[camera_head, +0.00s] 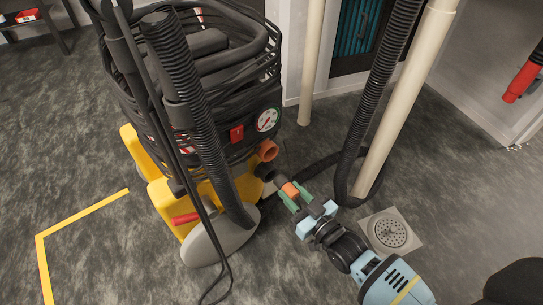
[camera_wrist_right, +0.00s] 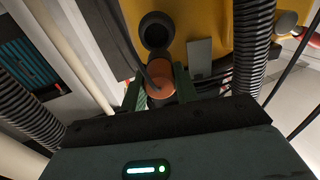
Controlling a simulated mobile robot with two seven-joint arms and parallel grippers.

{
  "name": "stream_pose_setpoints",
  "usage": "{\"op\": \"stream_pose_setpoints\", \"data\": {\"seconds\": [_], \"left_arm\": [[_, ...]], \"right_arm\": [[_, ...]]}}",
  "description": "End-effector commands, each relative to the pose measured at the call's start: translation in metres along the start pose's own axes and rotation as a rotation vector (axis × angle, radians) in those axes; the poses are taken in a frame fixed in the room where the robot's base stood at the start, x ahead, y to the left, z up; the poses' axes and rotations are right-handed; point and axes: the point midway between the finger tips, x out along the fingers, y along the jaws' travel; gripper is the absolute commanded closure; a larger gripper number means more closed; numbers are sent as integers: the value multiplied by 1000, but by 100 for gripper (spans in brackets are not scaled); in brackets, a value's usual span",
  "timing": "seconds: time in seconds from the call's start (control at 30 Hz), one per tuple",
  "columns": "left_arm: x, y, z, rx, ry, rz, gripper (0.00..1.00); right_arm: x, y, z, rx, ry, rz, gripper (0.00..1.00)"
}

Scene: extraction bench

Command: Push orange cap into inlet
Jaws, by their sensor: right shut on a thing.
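The orange cap (camera_head: 290,189) is between the green fingertips of my right gripper (camera_head: 293,196), which is shut on it. The cap also shows in the right wrist view (camera_wrist_right: 161,72), gripped between both fingers. A round black inlet (camera_wrist_right: 157,30) on the yellow machine body lies just beyond the cap in that view, its dark opening partly visible. In the head view the black inlet (camera_head: 264,172) is at the machine's lower right side, up and left of the cap. I cannot tell whether the cap touches it. My left gripper is out of view.
The extraction machine (camera_head: 160,205) stands left, with a ribbed hose (camera_head: 190,110) and cables around it. An orange-brown round fitting (camera_head: 268,150) is above the inlet. Another hose (camera_head: 372,95) and a cream pipe (camera_head: 405,95) stand right. A floor drain (camera_head: 391,233) is near my wrist.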

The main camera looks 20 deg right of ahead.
Motion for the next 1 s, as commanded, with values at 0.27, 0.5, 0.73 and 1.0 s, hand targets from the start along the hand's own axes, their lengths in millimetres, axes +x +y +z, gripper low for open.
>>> {"op": "stream_pose_setpoints", "data": {"seconds": [0.27, 0.5, 0.73, 1.0], "left_arm": [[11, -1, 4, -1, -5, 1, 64], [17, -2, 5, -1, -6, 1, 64], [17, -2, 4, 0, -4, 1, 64], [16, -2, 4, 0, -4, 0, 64]], "right_arm": [[1, 0, 16, 0, 0, 0, 100], [2, 0, 26, 0, 0, 0, 100], [2, 0, 25, 0, 1, 0, 100], [2, 0, 25, 0, 1, 0, 100]]}}
